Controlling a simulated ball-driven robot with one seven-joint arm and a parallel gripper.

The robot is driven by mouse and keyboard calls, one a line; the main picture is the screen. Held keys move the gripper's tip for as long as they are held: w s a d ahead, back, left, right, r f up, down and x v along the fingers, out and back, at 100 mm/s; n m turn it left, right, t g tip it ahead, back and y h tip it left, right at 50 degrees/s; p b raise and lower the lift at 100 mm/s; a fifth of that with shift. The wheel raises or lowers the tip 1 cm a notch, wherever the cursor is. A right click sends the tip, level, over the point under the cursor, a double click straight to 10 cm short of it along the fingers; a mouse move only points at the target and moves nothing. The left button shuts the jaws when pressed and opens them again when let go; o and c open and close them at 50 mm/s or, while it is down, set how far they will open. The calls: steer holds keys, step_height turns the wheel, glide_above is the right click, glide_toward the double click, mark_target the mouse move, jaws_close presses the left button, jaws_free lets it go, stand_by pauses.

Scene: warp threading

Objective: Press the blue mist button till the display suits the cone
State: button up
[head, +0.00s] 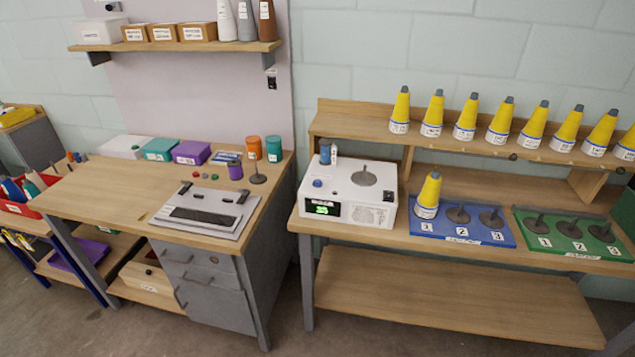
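The blue mist button (317,183) is on the left of the top of a white machine (350,192). The machine's front carries a dark display (323,208) with green digits; they look like 35, but are too small to be sure. A grey spindle on a round disc (364,177) stands bare on the machine's top. A yellow cone (430,190) with a grey tip and white label stands at place 1 of the blue board (462,236), just right of the machine. The label's writing is unreadable. My gripper is not in view.
Several yellow cones (465,118) stand on the raised shelf. Blue-board pegs 2 and 3 are bare, as is the green board (571,240). A small printed panel (370,215) is on the machine's front. Small bottles (326,153) stand behind it. A workbench (110,195) is left.

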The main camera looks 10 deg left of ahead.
jaws_close()
stand_by(1.4)
